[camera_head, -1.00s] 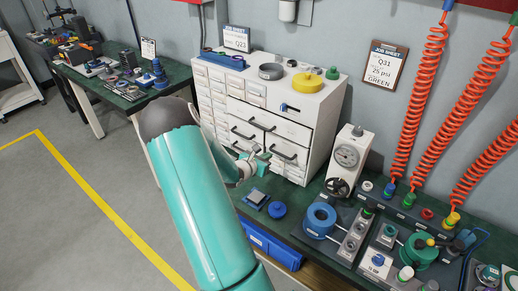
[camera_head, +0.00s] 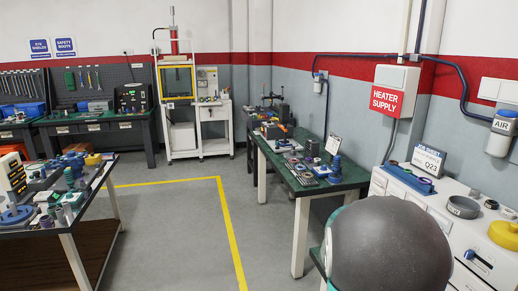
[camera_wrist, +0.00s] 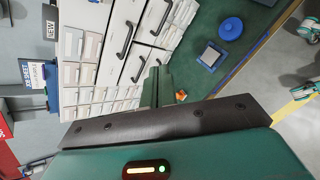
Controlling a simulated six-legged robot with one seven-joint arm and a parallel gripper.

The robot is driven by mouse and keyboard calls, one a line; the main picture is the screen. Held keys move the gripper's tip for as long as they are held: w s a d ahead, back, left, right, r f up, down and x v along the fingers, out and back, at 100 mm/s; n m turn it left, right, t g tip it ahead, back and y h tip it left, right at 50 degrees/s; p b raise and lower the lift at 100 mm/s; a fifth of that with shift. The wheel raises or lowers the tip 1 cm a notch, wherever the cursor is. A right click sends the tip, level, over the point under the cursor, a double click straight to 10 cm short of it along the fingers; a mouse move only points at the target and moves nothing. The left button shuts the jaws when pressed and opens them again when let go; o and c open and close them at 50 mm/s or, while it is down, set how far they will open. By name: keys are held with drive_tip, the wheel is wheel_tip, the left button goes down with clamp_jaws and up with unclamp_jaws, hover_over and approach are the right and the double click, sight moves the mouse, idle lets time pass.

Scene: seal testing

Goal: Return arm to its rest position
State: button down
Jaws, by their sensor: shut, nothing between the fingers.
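In the wrist view my gripper (camera_wrist: 156,88) is shut and empty, its dark green fingers close together above the green bench top (camera_wrist: 232,55). The white drawer cabinet (camera_wrist: 112,52) with dark handles lies beyond and to the left of the fingers. In the head view my own rounded grey arm joint and a bit of teal link fill the lower right, and the gripper is out of sight there. The cabinet (camera_head: 425,215) is partly hidden behind that joint.
On the bench, a blue round part (camera_wrist: 230,28) and a small grey square block (camera_wrist: 211,56) lie right of the fingers. An orange piece (camera_wrist: 181,95) lies near them. Another green-topped bench (camera_head: 345,172) stands left of the cabinet. Open grey floor (camera_head: 180,220) has a yellow line.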

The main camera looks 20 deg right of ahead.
drive_tip(key=s+a+r+m+t+y, duration=0.1)
drive_tip(key=a+r+m+t+y, duration=0.1)
drive_tip(key=a, duration=1.1)
drive_tip(key=s+a+r+m+t+y, duration=0.2)
drive_tip(key=a+r+y, duration=0.3)
drive_tip(key=a, duration=0.8)
drive_tip(key=s+a+r+m+t+y, duration=0.1)
drive_tip(key=a+r+t+y, duration=0.2)
drive_tip(key=a, duration=0.9)
wheel_tip(320, 180, up, 3)
drive_tip(key=shift+s+a+f+m+t+y, duration=0.15)
drive_tip(key=shift+s+a+m+t+y, duration=0.15)
drive_tip(key=shift+a+m+t+y, duration=0.15)
drive_tip(key=shift+d, duration=0.25)
